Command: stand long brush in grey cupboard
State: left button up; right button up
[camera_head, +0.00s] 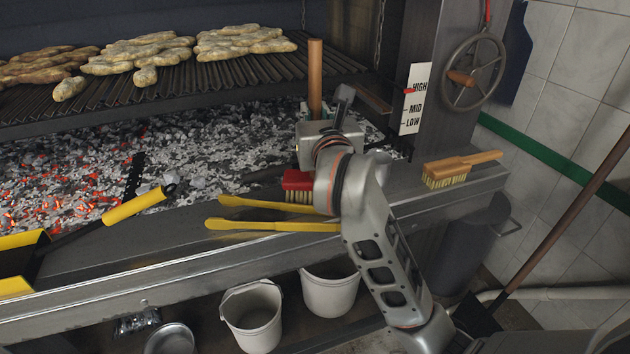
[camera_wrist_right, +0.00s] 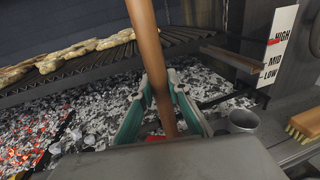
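The long brush has a wooden handle (camera_head: 315,80) standing upright and a red head (camera_head: 297,181) with pale bristles, low by the grill's front ledge. Whether the bristles touch the ledge I cannot tell. My right gripper (camera_head: 318,133) is around the handle. In the right wrist view the teal fingers (camera_wrist_right: 160,95) close on both sides of the wooden handle (camera_wrist_right: 150,50), with a bit of the red head below. My gripper and wrist hide part of the brush in the head view. My left gripper is out of view. I cannot make out a grey cupboard.
Yellow tongs (camera_head: 270,225) lie on the ledge beside the red head. A short wooden brush (camera_head: 460,168) lies on the ledge at right. A yellow-handled shovel (camera_head: 130,207) lies at left. Glowing embers (camera_head: 70,185) lie behind; buckets (camera_head: 252,315) stand below.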

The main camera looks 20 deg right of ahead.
grip_shut()
jog(key=shift+r, duration=0.1)
